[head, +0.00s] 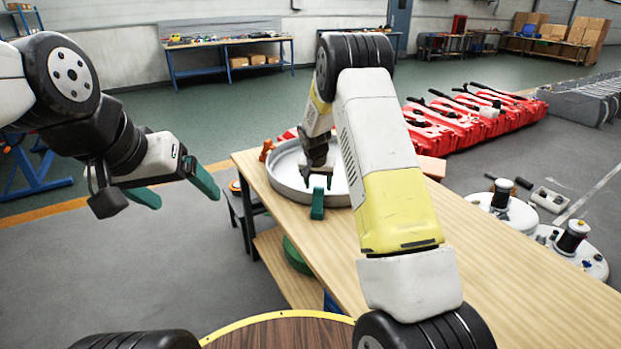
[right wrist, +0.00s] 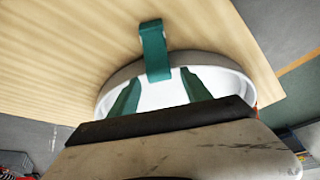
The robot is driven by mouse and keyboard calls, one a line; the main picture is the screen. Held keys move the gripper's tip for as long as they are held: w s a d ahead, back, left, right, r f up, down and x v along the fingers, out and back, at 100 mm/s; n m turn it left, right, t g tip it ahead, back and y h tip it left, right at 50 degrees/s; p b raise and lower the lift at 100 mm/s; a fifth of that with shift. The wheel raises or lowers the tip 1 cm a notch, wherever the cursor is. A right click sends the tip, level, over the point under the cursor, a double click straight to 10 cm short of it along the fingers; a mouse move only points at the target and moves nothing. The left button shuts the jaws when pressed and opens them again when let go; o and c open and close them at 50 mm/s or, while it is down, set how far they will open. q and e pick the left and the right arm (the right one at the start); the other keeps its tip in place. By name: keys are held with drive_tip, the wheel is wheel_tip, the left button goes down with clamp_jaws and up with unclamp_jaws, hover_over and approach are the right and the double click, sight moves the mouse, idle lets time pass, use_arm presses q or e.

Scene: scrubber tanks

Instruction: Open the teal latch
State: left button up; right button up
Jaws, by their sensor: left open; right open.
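A round white tank (head: 284,172) with a raised rim lies on the wooden table. The teal latch (head: 317,207) is a short strap on the near side of its rim. In the right wrist view the latch (right wrist: 153,45) crosses the rim, its lower end inside the tank outline. My right gripper (head: 318,180) is open just beyond the latch. In the right wrist view its two green fingers (right wrist: 161,82) show on either side of the latch's lower end; contact cannot be told. My left gripper (head: 176,190) is open and empty in the air left of the table.
The wooden table (head: 490,270) is bare to the right of the tank. An orange object (head: 266,150) sits beside the tank's left edge. Red machines (head: 450,125) stand in a row behind, and white round units (head: 503,207) are on the floor at right.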

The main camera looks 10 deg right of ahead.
drive_tip(key=shift+w+d+f, duration=0.1)
drive_tip(key=shift+w+f, duration=0.1)
drive_tip(key=shift+f, duration=0.35)
drive_tip(key=shift+c, duration=0.3)
clamp_jaws()
idle(0.8)
